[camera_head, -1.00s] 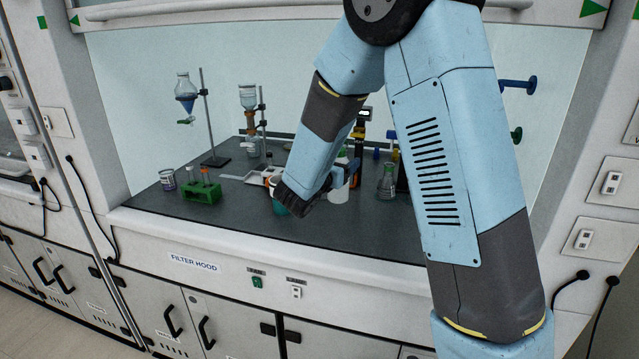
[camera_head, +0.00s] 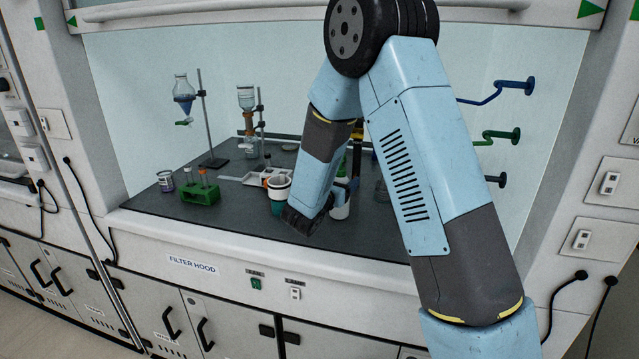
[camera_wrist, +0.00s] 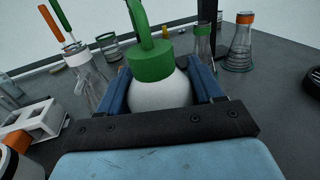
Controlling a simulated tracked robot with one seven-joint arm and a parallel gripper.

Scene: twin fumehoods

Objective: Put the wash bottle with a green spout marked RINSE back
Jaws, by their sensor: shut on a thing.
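A round white wash bottle with a green cap and green spout (camera_wrist: 158,92) stands upright between my gripper's blue fingers (camera_wrist: 160,85) in the wrist view. My gripper is shut on it, with a finger against each side. No marking can be read from here. In the head view a small part of the white bottle (camera_head: 341,209) shows beside my forearm, above the dark worktop of the filter hood. My gripper (camera_head: 347,186) is mostly hidden there by my arm. I cannot tell whether the bottle's base touches the worktop.
A white and teal cup (camera_head: 278,188) stands close left of my wrist. Further left are a green tube rack (camera_head: 201,192), a jar (camera_head: 166,181) and two stands with glassware. Flasks with green (camera_wrist: 203,42) and orange (camera_wrist: 239,45) necks stand beyond the bottle. The front-left worktop is clear.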

